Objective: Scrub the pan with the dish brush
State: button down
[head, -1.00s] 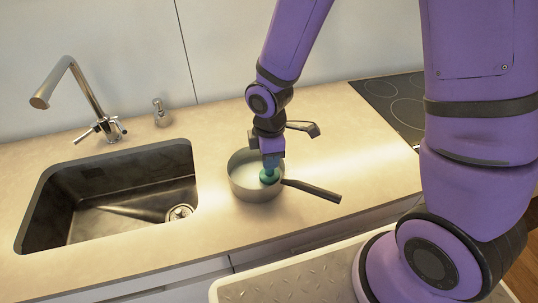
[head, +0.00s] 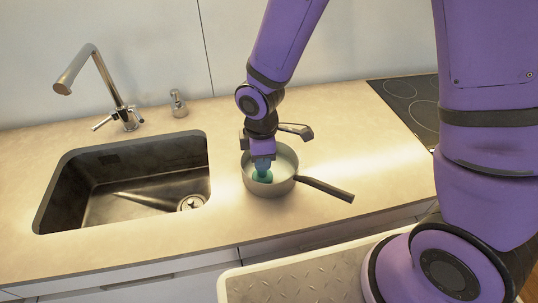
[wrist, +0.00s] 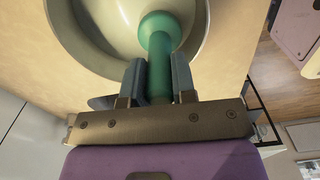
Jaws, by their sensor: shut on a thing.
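The pan (head: 284,187) is a small grey pot with a pale inside and a dark handle pointing right. It stands on the counter right of the sink and also shows at the top of the wrist view (wrist: 92,30). My gripper (head: 262,163) is above the pan, pointing down. In the wrist view, my gripper (wrist: 157,75) has its two blue-grey fingers shut on the green dish brush (wrist: 160,58). The brush's round green end (head: 262,177) is inside the pan, toward the left front of it. Whether it touches the bottom I cannot tell.
A dark sink (head: 135,190) with a tall faucet (head: 103,80) lies to the left. A soap dispenser (head: 178,103) stands behind it. A black cooktop (head: 412,98) is at the back right.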

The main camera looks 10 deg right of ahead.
jog(key=shift+a, duration=0.45)
jog(key=shift+r, duration=3.55)
jog(key=c, duration=1.7)
grip_release()
grip_shut()
jog(key=w+d+r, duration=0.2)
jog(key=w, duration=0.4)
notch_tip(320, 180, down, 8)
jog(key=shift+d, duration=0.2)
